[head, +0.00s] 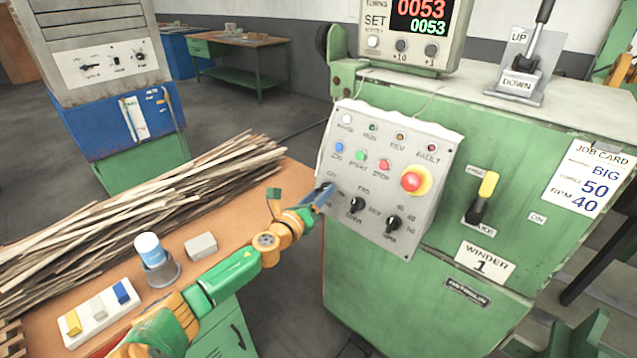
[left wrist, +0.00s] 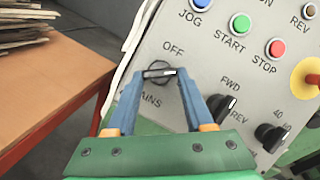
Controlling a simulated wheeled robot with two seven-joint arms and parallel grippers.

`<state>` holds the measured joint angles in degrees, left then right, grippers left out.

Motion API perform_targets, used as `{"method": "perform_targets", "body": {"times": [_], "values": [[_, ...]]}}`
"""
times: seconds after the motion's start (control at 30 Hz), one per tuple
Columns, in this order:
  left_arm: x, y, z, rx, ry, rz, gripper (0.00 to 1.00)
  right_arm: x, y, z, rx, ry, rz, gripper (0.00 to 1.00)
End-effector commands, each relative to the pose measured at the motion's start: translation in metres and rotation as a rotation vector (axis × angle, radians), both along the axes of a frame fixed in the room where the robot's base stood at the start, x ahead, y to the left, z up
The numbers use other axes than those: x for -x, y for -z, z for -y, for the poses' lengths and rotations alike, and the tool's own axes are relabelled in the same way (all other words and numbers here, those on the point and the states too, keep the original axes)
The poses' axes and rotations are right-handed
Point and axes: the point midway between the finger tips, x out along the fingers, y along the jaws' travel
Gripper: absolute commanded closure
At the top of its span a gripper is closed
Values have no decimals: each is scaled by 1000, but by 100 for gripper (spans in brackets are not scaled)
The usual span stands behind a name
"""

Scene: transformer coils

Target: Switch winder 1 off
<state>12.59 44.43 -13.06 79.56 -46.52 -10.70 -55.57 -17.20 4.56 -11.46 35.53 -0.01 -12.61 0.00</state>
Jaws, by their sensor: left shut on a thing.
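Winder 1 is the green machine (head: 430,270) on the right in the head view, with a tilted grey control panel (head: 345,215). Its mains switch (left wrist: 158,73) is a small dark knob at the panel's lower left, with "OFF" printed above it. The knob's bar lies roughly level in the left wrist view, with a light mark on it. My left gripper (head: 326,193) is at this knob, its two blue fingers (left wrist: 155,75) closed on either side of it. In the head view the fingers mostly hide the knob. My right gripper is in neither view.
Beside the knob are the FWD/REV switch (head: 356,205), the RPM knob (head: 393,224), the coloured buttons (head: 361,156) and a red emergency stop (head: 411,181). A bench (head: 290,185) with wooden strips (head: 150,190) lies left.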

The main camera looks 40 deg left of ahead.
Motion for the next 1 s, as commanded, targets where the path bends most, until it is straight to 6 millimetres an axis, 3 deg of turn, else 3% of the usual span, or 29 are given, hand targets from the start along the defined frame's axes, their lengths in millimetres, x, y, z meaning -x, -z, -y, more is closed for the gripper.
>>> {"method": "perform_targets", "body": {"times": [0.03,0.5,1.0], "values": [[0,-8,1,43,-17,-2,100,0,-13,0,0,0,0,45],[-2,-11,4,453,-184,-25,100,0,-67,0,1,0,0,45],[-3,-12,5,801,-325,-45,100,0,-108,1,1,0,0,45]]}}
